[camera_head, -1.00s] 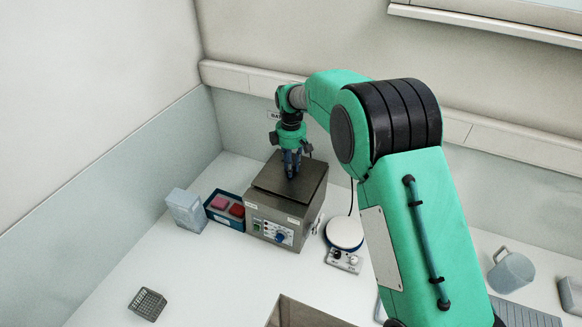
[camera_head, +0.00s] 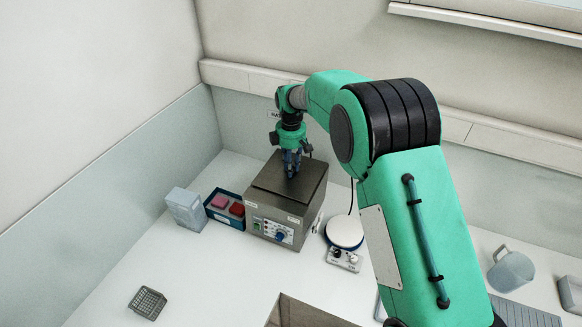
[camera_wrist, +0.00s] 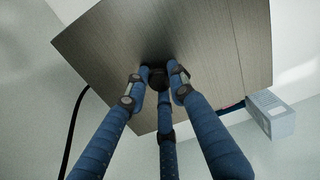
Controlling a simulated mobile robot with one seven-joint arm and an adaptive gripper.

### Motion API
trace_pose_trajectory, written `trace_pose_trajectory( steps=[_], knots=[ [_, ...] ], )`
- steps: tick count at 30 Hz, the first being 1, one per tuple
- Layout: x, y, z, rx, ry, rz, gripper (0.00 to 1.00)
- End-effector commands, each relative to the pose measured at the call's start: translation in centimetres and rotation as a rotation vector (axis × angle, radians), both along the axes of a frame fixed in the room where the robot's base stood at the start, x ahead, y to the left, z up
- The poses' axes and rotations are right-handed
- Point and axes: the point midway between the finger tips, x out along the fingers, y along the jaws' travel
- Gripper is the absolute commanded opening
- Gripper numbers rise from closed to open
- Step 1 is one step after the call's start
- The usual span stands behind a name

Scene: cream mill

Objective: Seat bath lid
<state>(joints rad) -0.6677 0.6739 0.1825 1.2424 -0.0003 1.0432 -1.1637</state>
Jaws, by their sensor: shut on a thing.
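The water bath (camera_head: 272,222) is a brown-grey metal box with a control panel on its front. The flat metal bath lid (camera_head: 268,176) lies over its top, and looks level there. In the wrist view the lid (camera_wrist: 220,45) fills the upper middle, with a dark round knob (camera_wrist: 157,78) on it. My gripper (camera_head: 291,168) is above the lid's middle, pointing down. In the wrist view its blue fingers (camera_wrist: 156,82) are closed around the knob. Whether the lid sits fully down on the rim is hard to tell.
A blue tray (camera_head: 226,207) with pink and red blocks and a pale grey box (camera_head: 186,209) stand left of the bath. A white-topped stirrer (camera_head: 345,233) is close on its right. A small dark basket (camera_head: 147,303) stands at the front left. The bench between is clear.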

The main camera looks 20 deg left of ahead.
Motion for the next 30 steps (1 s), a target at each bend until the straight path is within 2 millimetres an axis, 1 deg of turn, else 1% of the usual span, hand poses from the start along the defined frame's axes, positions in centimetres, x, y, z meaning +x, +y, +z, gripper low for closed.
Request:
trace_pose_trajectory(
  steps=[21,22,23,24,25,30],
  knots=[
    [0.04,0.03,-0.39,0.001,-0.001,0.000,0.00],
    [0.04,0.03,-0.39,0.001,-0.001,0.000,0.27],
    [0.03,0.03,-0.40,0.000,-0.001,0.000,0.33],
    [0.03,0.03,-0.40,0.000,-0.001,0.000,0.41],
    [0.03,0.03,-0.41,0.000,-0.001,0.000,0.45],
    [0.02,0.01,-0.45,0.000,-0.001,0.000,0.45]
  ],
)
